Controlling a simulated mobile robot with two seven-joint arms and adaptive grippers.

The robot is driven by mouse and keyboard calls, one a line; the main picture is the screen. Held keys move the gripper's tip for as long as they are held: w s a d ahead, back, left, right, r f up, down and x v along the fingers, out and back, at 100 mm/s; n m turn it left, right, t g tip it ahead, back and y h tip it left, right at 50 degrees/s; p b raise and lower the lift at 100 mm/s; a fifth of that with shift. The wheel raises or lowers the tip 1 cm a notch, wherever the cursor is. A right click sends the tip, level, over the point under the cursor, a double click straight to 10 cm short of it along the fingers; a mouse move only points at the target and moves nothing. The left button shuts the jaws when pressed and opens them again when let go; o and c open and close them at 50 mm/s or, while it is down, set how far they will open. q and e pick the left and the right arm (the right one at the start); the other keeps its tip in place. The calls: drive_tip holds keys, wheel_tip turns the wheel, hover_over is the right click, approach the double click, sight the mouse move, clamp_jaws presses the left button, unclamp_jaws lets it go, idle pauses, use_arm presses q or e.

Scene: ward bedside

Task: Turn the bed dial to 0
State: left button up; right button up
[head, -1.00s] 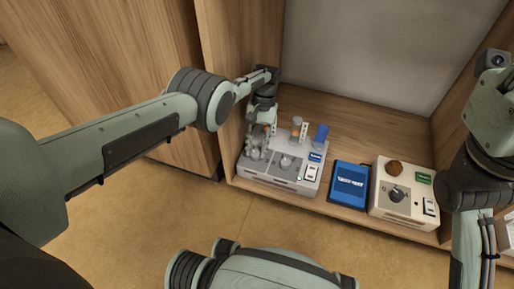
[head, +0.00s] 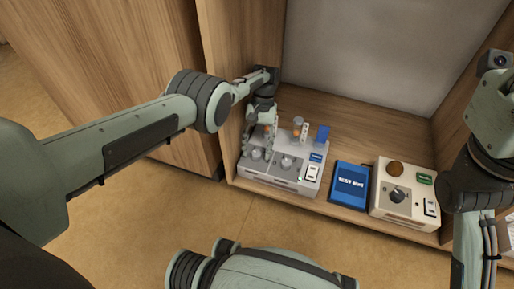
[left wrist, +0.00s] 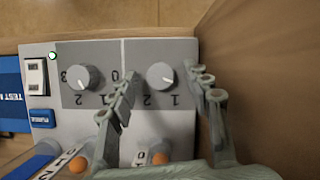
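A grey panel box (head: 262,180) on the shelf carries two round dials, a left dial (head: 256,153) and a right dial (head: 286,162). The left wrist view shows it upside down: the head view's left dial is the right-hand knob (left wrist: 160,76), its white mark pointing lower right, on the side of the 1. The other knob (left wrist: 82,78) has its mark towards the 2. My left gripper (head: 260,148) is open; in the left wrist view its fingers (left wrist: 164,74) stand either side of the right-hand knob, apart from it. Dial names are not readable. My right gripper is out of view.
A blue box (head: 348,186) lies right of the panel, then a cream device (head: 378,208) with a dark knob and brown dome. A white switch (left wrist: 36,76) and orange-topped parts sit on the grey panel. A wooden wall (head: 225,80) stands close to my left arm.

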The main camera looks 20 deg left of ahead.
use_arm(q)
drive_tip(key=shift+w, duration=0.1)
drive_tip(key=shift+w+r, duration=0.15)
drive_tip(key=shift+r, duration=0.15)
drive_tip(key=v, duration=1.1)
drive_tip(key=shift+r, duration=0.2)
